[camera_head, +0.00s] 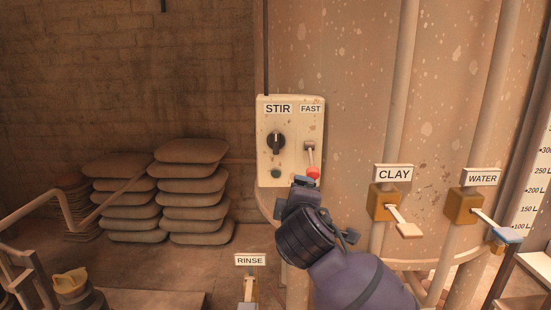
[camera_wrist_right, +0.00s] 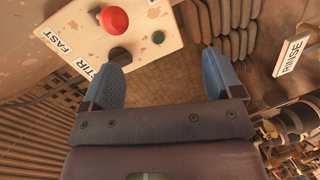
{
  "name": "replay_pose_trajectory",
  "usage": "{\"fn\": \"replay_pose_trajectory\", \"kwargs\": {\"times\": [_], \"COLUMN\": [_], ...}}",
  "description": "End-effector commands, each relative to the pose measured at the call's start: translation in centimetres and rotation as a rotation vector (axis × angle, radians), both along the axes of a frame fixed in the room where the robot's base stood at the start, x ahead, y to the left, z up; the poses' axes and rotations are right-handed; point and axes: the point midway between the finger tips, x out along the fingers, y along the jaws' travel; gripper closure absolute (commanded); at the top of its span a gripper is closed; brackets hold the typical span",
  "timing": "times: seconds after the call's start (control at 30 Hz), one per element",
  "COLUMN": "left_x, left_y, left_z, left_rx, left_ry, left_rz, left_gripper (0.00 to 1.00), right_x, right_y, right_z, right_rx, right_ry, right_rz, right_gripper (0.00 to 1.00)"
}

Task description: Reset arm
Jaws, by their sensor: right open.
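My right gripper (camera_wrist_right: 165,78) is open in the right wrist view, with its two blue fingers apart and nothing between them. The panel carries a black knob (camera_head: 276,143), a small dark green button (camera_head: 275,174) and a lever with a red ball end (camera_head: 313,173). The red ball (camera_wrist_right: 113,20) also shows beyond the fingers in the right wrist view. I cannot tell whether the gripper touches it. My left gripper is not in view.
Right of the panel are the CLAY valve (camera_head: 383,202) and the WATER valve (camera_head: 463,206), on vertical pipes. A RINSE sign (camera_head: 250,260) stands low in front. Stacked sacks (camera_head: 190,190) lie at the left by the brick wall, behind a pipe rail (camera_head: 62,200).

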Motion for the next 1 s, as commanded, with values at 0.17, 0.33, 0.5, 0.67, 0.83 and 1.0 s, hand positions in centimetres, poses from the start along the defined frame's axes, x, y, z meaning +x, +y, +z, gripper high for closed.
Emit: {"fn": "replay_pose_trajectory", "kwargs": {"times": [0.17, 0.33, 0.5, 0.67, 0.83, 1.0], "left_x": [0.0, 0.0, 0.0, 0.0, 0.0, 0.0], "left_y": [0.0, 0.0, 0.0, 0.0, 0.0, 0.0], "left_z": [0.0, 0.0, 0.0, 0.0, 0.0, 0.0], "left_rx": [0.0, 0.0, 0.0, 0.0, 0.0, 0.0], "left_ry": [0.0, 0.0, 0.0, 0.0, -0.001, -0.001], "left_rz": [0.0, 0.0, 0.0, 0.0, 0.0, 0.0], "left_gripper": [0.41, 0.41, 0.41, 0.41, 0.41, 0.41], "right_x": [-2.2, -4.9, -8.2, -11.8, -16.0, -20.7], "right_y": [-3.3, -6.3, -9.1, -11.7, -14.4, -16.8], "right_z": [-5.6, -10.3, -14.6, -18.3, -21.7, -24.5], "right_rx": [0.148, 0.28, 0.409, 0.524, 0.637, 0.743], "right_ry": [0.136, 0.251, 0.358, 0.452, 0.541, 0.622], "right_rz": [-0.059, -0.127, -0.21, -0.3, -0.408, -0.524], "right_gripper": [0.15, 0.15, 0.15, 0.15, 0.15, 0.15]}}
